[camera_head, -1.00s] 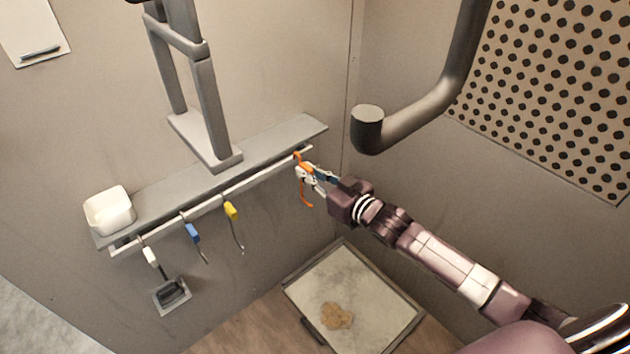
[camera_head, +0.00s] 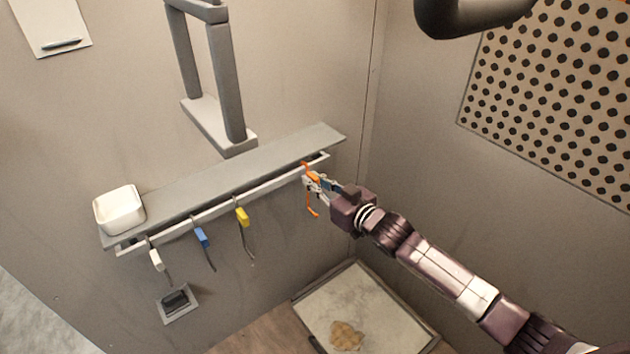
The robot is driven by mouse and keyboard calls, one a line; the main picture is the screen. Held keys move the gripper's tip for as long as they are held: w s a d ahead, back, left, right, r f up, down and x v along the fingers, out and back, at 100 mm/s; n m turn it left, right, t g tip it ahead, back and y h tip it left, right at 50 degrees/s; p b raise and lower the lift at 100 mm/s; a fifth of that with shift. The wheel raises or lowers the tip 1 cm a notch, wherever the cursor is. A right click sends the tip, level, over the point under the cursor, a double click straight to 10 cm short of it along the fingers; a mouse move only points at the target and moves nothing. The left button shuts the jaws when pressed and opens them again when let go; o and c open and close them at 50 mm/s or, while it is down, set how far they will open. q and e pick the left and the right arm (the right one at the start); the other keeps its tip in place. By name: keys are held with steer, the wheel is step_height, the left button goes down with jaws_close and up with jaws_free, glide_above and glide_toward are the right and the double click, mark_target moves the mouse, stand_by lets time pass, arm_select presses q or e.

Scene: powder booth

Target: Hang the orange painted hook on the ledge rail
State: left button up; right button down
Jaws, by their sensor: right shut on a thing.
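The orange hook (camera_head: 312,209) is between the fingers of my right gripper (camera_head: 314,183), which is shut on it. Its upper end is at the right part of the ledge rail (camera_head: 275,183), and its lower end hangs below the fingers. I cannot tell whether the hook's top is over the rail or only in front of it. The rail runs along the front of a grey ledge (camera_head: 235,176) on the wall. My left gripper is not in view.
White, blue (camera_head: 202,238) and yellow (camera_head: 242,218) hooks hang on the rail's left and middle parts. A white tub (camera_head: 119,209) stands on the ledge's left end. A grey frame (camera_head: 225,85) is above the ledge. A dark pipe (camera_head: 470,15) is at the upper right.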

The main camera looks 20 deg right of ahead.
steer(key=c, duration=1.9)
jaws_free()
steer(key=shift+f, duration=0.1)
steer(key=shift+s, duration=0.1)
